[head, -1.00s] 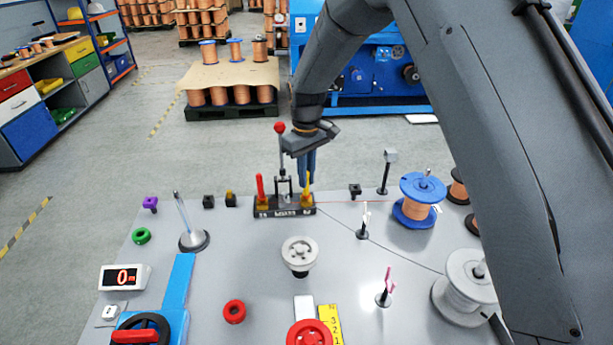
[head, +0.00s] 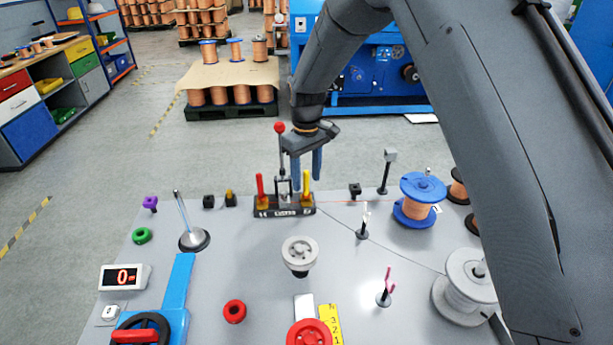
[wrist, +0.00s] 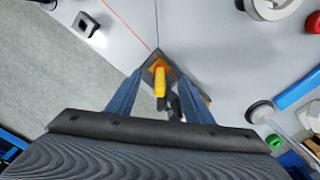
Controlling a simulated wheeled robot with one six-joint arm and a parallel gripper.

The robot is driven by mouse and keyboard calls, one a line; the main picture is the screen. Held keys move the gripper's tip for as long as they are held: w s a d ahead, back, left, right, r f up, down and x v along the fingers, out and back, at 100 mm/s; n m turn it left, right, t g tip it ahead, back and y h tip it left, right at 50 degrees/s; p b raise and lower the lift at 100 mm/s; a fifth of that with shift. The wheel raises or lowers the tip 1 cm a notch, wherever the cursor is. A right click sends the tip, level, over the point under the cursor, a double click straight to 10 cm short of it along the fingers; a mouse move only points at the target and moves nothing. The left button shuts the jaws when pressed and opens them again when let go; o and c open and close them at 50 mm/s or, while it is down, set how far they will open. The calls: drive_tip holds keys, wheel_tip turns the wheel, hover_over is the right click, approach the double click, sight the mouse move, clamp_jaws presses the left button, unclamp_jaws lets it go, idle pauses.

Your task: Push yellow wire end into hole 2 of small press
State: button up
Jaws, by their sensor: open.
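The small press (head: 285,211) is a black base on the grey table, with a red-knobbed lever (head: 280,150) standing behind it. The yellow wire end (head: 307,187) stands upright at the press's right end. A red wire end (head: 260,187) stands at its left end. My gripper (head: 306,180) is open above and around the yellow end, its blue fingers spread. In the wrist view the yellow end (wrist: 160,80) lies between the fingers (wrist: 161,72), with gaps on both sides. A thin orange wire runs from it. Its lower tip and the hole numbers cannot be made out.
A black post (head: 384,175) and a blue spool (head: 420,205) stand to the right of the press. A grey pulley (head: 299,255) stands in front. Table between press and pulley is clear.

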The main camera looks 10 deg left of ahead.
drive_tip(key=shift+r, duration=0.15)
idle(0.5)
drive_tip(key=shift+r+p, duration=1.85)
drive_tip(key=shift+r, duration=1.55)
